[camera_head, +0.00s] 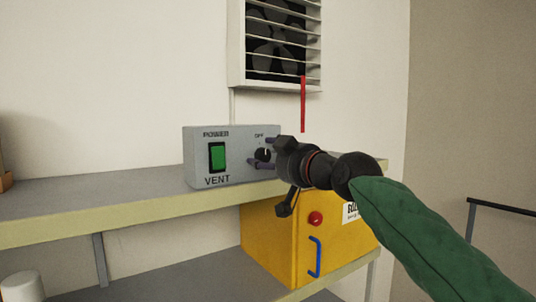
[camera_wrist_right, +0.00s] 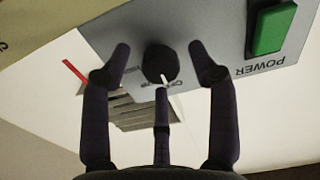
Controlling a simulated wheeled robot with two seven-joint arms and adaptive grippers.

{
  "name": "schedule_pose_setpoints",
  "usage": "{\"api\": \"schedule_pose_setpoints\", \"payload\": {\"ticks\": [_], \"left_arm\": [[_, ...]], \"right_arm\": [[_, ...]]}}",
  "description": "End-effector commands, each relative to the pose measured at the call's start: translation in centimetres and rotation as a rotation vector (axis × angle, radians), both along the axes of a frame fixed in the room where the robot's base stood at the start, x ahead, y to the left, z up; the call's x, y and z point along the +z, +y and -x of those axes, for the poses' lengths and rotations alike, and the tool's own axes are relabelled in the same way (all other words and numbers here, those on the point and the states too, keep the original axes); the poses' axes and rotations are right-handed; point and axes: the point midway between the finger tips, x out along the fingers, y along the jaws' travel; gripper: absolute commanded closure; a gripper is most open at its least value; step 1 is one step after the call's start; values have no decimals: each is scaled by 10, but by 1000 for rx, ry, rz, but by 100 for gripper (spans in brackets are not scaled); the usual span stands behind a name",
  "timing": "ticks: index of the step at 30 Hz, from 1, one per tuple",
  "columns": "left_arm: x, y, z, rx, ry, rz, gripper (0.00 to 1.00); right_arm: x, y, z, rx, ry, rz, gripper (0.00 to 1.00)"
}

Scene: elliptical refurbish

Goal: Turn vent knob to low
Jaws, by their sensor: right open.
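The grey vent control box (camera_head: 197,172) stands on the upper shelf, labelled POWER and VENT, with a green switch (camera_head: 217,157). Its round black vent knob (camera_head: 263,155) is on the right of the front face. The knob's white pointer is toward the OFF label above it. My right gripper (camera_head: 259,152) is open at the knob. In the right wrist view the knob (camera_wrist_right: 160,63) sits between the spread fingers, with a visible gap on each side; a third finger points at it from below. My left gripper is not in view.
A yellow box (camera_head: 268,238) with a red button and blue handle is below the shelf (camera_head: 90,199). A louvred fan vent (camera_head: 277,45) with a red strip (camera_head: 303,104) is on the wall above.

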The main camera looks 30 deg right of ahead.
Motion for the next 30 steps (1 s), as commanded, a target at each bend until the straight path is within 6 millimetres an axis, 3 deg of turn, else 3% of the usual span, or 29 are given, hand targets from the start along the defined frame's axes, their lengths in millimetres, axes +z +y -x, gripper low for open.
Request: {"api": "schedule_pose_setpoints", "payload": {"ticks": [10, 11, 16, 17, 30], "left_arm": [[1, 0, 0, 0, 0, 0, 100], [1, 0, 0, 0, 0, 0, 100], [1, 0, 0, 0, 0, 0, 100], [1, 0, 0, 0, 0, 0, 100], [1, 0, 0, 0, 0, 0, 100]], "right_arm": [[0, 0, -4, -1, -1, 0, 40], [0, 0, -4, -1, 0, 0, 46], [0, 0, -4, -1, 0, 0, 94], [0, 0, -4, -1, 0, 0, 96], [-2, 1, -5, 0, 10, -82, 96]]}}
